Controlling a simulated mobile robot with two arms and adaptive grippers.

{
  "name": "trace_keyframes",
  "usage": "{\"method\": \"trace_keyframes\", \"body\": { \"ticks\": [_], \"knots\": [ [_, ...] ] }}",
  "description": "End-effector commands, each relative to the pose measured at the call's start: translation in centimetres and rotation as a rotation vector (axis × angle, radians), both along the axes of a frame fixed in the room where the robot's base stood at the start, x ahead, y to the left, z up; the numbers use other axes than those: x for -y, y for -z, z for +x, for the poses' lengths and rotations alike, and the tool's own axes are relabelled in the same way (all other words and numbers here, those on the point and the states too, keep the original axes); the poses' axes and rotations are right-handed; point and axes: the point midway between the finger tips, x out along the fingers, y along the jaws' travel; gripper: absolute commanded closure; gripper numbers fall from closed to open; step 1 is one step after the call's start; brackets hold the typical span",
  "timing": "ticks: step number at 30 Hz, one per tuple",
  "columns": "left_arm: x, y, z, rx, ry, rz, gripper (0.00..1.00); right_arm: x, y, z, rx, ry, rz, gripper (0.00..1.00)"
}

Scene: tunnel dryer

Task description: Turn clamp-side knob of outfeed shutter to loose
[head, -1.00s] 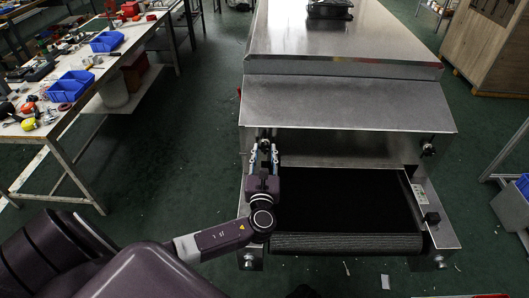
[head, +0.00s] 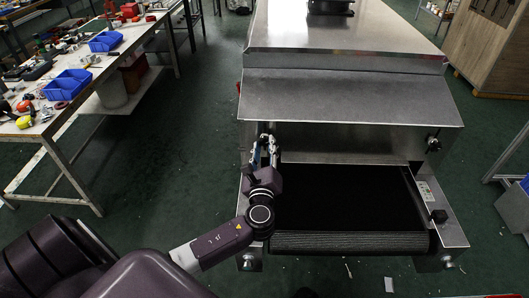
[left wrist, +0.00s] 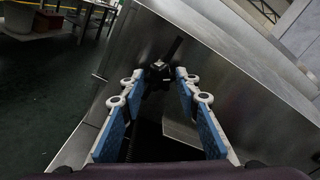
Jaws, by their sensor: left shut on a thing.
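The tunnel dryer's outfeed end shows in the head view, with a sloped metal panel (head: 350,97) above the dark belt (head: 350,198). A black knob (left wrist: 160,70) with a bar-like handle sits against the metal in the left wrist view. My left gripper (head: 265,142) is at the left side of the outfeed opening, its blue-padded fingers on either side of that knob and shut on it at their tips. In the head view the gripper mostly hides this knob. A second dark knob (head: 433,144) is at the right side of the opening. My right gripper is not in view.
A black knob (head: 438,216) and a small panel (head: 425,191) sit on the right rail by the belt. A workbench (head: 45,128) with blue bins (head: 67,84) and loose tools stands at the left. Green floor is open between bench and dryer.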

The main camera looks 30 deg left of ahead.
Motion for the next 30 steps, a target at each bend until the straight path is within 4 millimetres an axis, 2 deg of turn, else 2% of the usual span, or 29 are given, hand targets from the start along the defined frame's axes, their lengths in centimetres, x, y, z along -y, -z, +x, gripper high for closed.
{"method": "trace_keyframes", "body": {
  "ticks": [3, 30],
  "knots": [
    [0.0, 0.4, 0.0, 0.06, -0.002, -0.098, 0.94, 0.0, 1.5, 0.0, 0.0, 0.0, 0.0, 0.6],
    [-0.1, 0.4, 0.0, 0.497, -0.004, -0.812, 0.94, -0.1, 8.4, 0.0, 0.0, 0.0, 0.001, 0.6]
  ]
}}
